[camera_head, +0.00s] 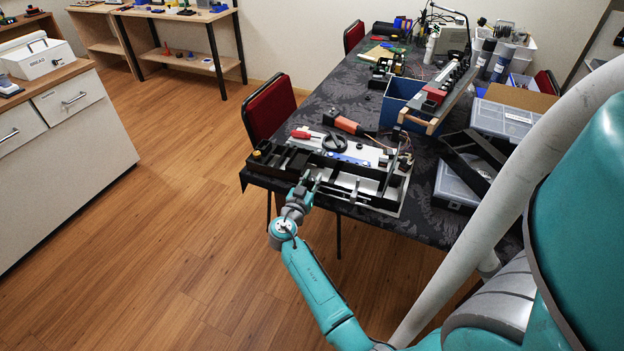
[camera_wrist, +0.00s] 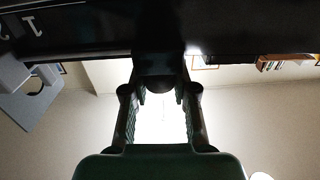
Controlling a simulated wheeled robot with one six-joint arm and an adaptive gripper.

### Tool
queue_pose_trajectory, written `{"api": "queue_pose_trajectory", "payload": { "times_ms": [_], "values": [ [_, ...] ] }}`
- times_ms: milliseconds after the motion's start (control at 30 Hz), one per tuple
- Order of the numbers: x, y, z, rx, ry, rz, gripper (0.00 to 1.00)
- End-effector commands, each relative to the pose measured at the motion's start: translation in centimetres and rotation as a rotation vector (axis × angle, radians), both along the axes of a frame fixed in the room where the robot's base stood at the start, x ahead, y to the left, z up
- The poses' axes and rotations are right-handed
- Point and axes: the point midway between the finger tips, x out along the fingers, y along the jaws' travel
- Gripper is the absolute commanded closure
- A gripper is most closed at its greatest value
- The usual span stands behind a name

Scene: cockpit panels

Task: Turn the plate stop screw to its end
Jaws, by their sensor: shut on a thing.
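A black, rail-like assembly (camera_head: 285,160) with a metal plate lies along the near edge of the dark table. My gripper (camera_head: 304,188) is at its front side, below the table edge level or close to it. In the wrist view my gripper (camera_wrist: 160,92) has its two fingers on either side of a dark part (camera_wrist: 160,68), which I take for the plate stop screw. It projects from the dark underside or face of the assembly. The fingers are shut on it, but the contact is in deep shadow. The screw's thread and how far it is turned are hidden.
In the wrist view a grey bracket (camera_wrist: 30,95) stands at the left, near white marks. A red chair (camera_head: 270,108) stands left. Floor at left is clear.

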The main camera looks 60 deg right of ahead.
Motion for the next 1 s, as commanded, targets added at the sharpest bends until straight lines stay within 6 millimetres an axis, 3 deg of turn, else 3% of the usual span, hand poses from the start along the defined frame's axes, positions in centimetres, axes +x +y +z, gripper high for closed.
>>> {"api": "queue_pose_trajectory", "payload": {
  "times_ms": [700, 1000],
  "values": [
    [0.24, -0.13, 0.11, 0.001, 0.001, -0.681, 1.00],
    [0.12, -0.07, 0.04, 0.002, 0.002, -0.894, 1.00]
  ]
}}
